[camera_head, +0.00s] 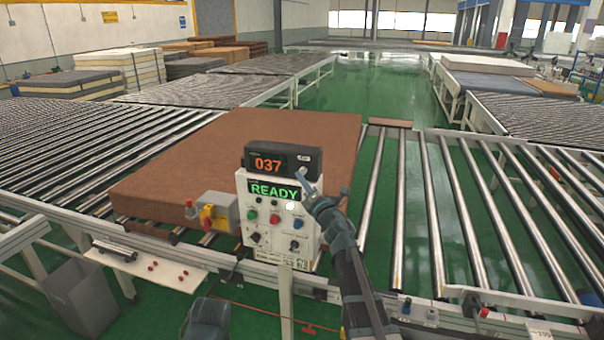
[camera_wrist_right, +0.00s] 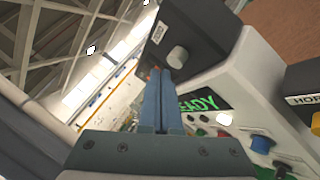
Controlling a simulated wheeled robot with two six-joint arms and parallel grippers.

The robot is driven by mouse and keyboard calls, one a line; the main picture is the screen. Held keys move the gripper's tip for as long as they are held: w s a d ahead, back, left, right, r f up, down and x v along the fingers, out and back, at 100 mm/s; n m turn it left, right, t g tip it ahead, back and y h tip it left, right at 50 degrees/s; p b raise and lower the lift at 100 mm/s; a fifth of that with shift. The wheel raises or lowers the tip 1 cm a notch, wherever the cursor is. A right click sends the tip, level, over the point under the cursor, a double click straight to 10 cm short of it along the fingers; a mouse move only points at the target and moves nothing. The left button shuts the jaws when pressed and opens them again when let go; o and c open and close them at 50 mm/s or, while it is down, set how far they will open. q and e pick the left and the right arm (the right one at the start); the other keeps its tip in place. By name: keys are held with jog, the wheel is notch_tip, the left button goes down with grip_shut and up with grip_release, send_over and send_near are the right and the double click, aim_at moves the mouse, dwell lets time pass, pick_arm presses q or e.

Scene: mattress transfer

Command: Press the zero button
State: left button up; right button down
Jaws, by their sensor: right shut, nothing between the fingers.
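The black display unit (camera_head: 260,149) shows a red 037 and sits on top of the white control box (camera_head: 254,180) with its green READY screen. A round grey button (camera_wrist_right: 178,57) is on the display unit's face in the right wrist view; I take it as the zero button. In the head view the area under the small label is partly covered by my fingertips. My right gripper (camera_head: 300,174) is shut and empty, with its blue fingers (camera_wrist_right: 159,85) pointing at that face, close beside the button. I cannot tell whether they touch.
Coloured buttons and knobs (camera_head: 252,215) lie below the READY screen. A yellow-and-red switch (camera_head: 207,216) is left of the box. A brown mattress (camera_head: 190,160) lies on rollers behind it. Bare rollers (camera_head: 450,220) stretch to the right.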

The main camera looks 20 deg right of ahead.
jog(key=shift+w, duration=0.1)
dwell(0.4)
jog(key=shift+w+d, duration=0.25)
jog(key=shift+w, duration=0.05)
jog(key=shift+w+d, duration=0.45)
jog(key=shift+w, duration=0.25)
dwell(1.2)
jog(key=shift+s, duration=0.15)
jog(key=shift+s+a, duration=0.7)
jog(key=shift+s, duration=0.25)
jog(key=s+a, duration=0.1)
jog(key=s, duration=0.1)
jog(key=s+a, duration=0.1)
jog(key=s, duration=0.1)
jog(key=shift+a, duration=0.4)
dwell(0.5)
